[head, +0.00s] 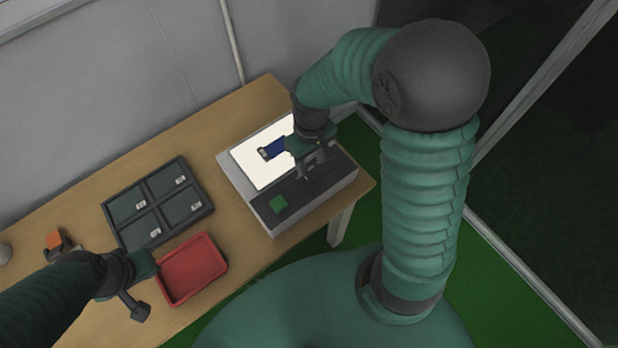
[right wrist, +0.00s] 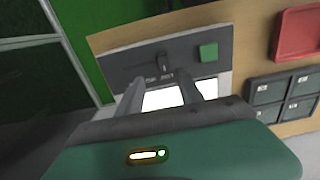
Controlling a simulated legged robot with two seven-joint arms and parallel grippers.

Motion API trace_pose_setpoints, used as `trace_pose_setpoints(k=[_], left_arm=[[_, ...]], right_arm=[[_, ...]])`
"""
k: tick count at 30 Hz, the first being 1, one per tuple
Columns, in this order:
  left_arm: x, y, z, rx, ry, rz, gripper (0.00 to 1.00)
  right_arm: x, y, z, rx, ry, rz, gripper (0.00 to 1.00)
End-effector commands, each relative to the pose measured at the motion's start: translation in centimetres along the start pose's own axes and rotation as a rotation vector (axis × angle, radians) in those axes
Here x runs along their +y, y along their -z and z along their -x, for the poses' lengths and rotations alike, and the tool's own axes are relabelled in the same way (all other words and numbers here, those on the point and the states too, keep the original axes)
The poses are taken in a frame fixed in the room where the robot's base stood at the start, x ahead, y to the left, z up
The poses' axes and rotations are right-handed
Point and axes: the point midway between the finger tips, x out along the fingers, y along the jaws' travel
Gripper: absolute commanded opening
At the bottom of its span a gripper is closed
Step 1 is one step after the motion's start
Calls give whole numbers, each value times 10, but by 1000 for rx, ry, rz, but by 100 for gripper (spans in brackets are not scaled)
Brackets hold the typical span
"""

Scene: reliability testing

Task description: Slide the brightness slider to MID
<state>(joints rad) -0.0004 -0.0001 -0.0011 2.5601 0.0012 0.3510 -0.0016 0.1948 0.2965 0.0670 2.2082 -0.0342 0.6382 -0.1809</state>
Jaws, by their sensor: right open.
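The light box (head: 232,172) stands at the table's right end with its white panel lit. Its dark control strip (head: 262,207) carries a green square button. The small dark slider knob (right wrist: 163,63) stands on the strip in the right wrist view, with small light lettering below it, too small to read surely. My right gripper (head: 320,168) is over the strip; in the right wrist view its open fingers (right wrist: 159,84) point toward the knob, one to each side, seemingly short of it. My left gripper (head: 138,296) is by the red tray; its jaw gap is unclear.
The green button (right wrist: 208,52) is close to the knob. A blue piece (head: 274,147) shows over the lit panel. A dark four-compartment tray (head: 158,203), the red tray (head: 222,262) and an orange item (head: 54,239) occupy the table to the left.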

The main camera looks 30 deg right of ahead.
Motion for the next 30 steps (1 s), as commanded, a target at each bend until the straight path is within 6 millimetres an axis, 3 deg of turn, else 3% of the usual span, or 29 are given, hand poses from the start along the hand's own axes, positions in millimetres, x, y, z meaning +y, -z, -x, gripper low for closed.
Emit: trace_pose_setpoints(k=[3, 9, 15, 22, 30], left_arm=[[-1, -1, -5, 0, 0, 2, 0], [0, -2, -9, 1, 0, 0, 0], [0, -2, -10, 1, 0, 0, 0], [0, -2, -10, 1, 0, -1, 0], [0, -2, -10, 1, 0, 0, 0]], right_arm=[[-2, -2, -34, -6, 1, 2, 44], [-1, -2, -77, -3, 1, 2, 44], [0, -1, -93, 0, 1, 1, 44], [0, -1, -93, 1, 0, 1, 44], [-1, -1, -93, 1, 0, 1, 8]])
